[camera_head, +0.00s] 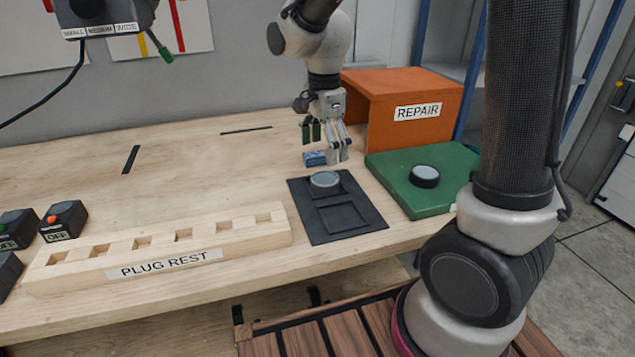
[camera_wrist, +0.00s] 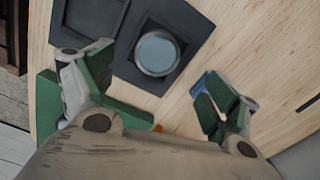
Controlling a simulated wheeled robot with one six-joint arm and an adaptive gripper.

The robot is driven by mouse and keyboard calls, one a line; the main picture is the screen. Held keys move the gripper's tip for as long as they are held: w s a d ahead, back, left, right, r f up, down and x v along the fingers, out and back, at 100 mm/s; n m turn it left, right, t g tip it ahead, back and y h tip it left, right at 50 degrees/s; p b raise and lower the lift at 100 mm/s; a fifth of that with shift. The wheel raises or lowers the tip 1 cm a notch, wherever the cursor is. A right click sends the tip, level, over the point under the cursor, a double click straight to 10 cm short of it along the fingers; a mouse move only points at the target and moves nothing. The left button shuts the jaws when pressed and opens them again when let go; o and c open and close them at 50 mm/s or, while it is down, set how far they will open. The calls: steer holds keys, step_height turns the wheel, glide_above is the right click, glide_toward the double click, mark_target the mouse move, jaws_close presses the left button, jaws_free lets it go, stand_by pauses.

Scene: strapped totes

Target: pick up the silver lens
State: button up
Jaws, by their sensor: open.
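The silver lens (camera_head: 325,180) is a round disc with a pale blue-grey face and a silver rim. It sits in the far recess of a flat black tray (camera_head: 376,220); the near square recess is empty. In the wrist view the lens (camera_wrist: 157,54) lies in its recess, ahead of the space between the fingers. My gripper (camera_head: 327,147) is open and empty, above and slightly behind the lens, apart from it. In the wrist view the green-padded fingers of my gripper (camera_wrist: 158,84) are spread wide, and the lens is unobstructed.
A black-rimmed lens (camera_head: 424,176) sits on a green mat (camera_head: 400,195) to the right. A small blue object (camera_head: 314,158) lies just behind the tray. An orange REPAIR box (camera_head: 440,97) stands behind the mat. A wooden PLUG REST block (camera_head: 165,245) is at left.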

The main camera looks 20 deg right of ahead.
mark_target(324, 178)
steer(key=shift+f+m, duration=0.3)
steer(key=shift+f, duration=0.25)
steer(key=f, duration=0.6)
steer(key=shift+s+f, duration=0.2)
steer(key=shift+f, duration=0.2)
steer(key=c, duration=1.2)
